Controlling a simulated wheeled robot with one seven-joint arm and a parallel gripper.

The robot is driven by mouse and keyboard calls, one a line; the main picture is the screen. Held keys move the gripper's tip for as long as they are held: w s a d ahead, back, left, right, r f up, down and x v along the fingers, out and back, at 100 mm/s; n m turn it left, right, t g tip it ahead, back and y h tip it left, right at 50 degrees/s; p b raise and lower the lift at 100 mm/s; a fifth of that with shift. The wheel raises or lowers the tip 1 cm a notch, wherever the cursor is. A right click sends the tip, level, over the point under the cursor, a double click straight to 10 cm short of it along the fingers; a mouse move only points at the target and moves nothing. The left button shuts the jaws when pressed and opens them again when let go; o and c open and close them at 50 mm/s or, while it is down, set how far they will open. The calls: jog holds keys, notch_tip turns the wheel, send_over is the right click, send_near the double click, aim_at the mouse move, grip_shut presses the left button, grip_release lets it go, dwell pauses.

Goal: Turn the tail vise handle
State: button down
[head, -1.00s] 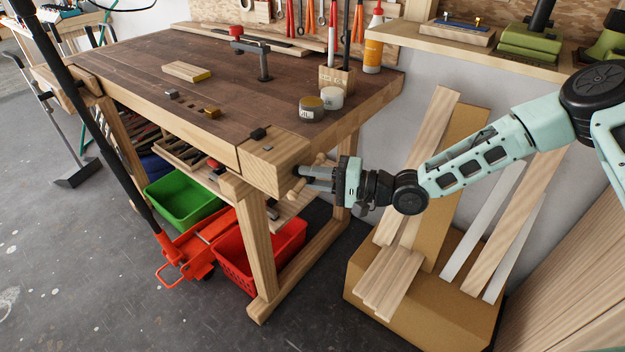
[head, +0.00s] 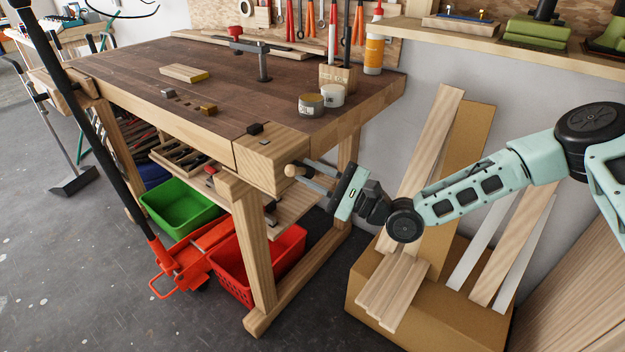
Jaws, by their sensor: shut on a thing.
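The tail vise (head: 272,163) is a pale wooden block at the bench's near right corner. Its wooden handle shows as a rounded end (head: 291,170) on the block's right side; the rest is largely hidden by my gripper. My gripper (head: 305,173) reaches in from the right, tilted, with its grey fingers shut on the handle.
The bench top (head: 215,80) holds two round tins, a wood block and a hold-down clamp. Below are a green bin (head: 182,207), a red crate (head: 262,265) and a red jack. Boards lean on a cardboard box (head: 430,318) beneath my arm.

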jog(key=shift+s+f+m+t+b, duration=0.1)
jog(key=shift+f+m+t+b, duration=0.15)
jog(key=shift+m+t+b, duration=0.8)
jog(key=shift+m+g+p, duration=0.25)
jog(key=shift+m+p, duration=0.3)
jog(key=c, duration=1.2)
grip_release()
jog(key=shift+r, duration=0.15)
jog(key=b+v, duration=0.1)
jog(key=v, duration=1.6)
jog(key=shift+d, duration=0.2)
